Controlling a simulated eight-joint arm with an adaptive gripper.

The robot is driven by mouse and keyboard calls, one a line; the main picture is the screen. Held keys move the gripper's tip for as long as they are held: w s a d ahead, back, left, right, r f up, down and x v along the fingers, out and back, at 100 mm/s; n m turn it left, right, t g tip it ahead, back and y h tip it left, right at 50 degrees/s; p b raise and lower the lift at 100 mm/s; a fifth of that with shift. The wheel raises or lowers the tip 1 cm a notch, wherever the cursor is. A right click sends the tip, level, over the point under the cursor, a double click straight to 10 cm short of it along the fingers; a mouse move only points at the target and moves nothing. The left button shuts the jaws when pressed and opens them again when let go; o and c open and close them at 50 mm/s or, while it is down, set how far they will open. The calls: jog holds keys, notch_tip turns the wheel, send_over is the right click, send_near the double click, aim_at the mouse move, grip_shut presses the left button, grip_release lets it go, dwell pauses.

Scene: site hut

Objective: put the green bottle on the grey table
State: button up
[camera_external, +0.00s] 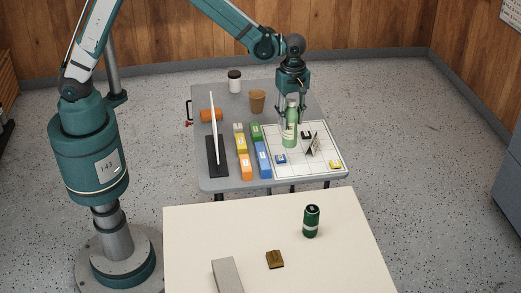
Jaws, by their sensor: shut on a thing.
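The green bottle (289,134) is upright with a pale label, over the white gridded board on the grey table (221,97). My gripper (291,106) points down from above and is shut on the green bottle near its neck. I cannot tell whether the bottle's base touches the board or hangs just above it.
The gridded board (318,133) carries small blocks and a small leaning card (314,145). A cream table (200,235) in front holds a dark green can (311,221).

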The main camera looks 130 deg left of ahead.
jog(key=s+a+n, duration=0.4)
jog(key=s+a, duration=0.7)
jog(key=a, duration=0.4)
jog(key=s+a+n, duration=0.4)
jog(key=s+a, duration=0.8)
jog(key=a, duration=0.3)
jog(key=shift+n, duration=0.4)
notch_tip(320, 180, down, 6)
jog(key=shift+f, duration=0.15)
jog(key=shift+d+f, duration=0.1)
jog(key=shift+f, duration=1.9)
jog(key=o, duration=0.8)
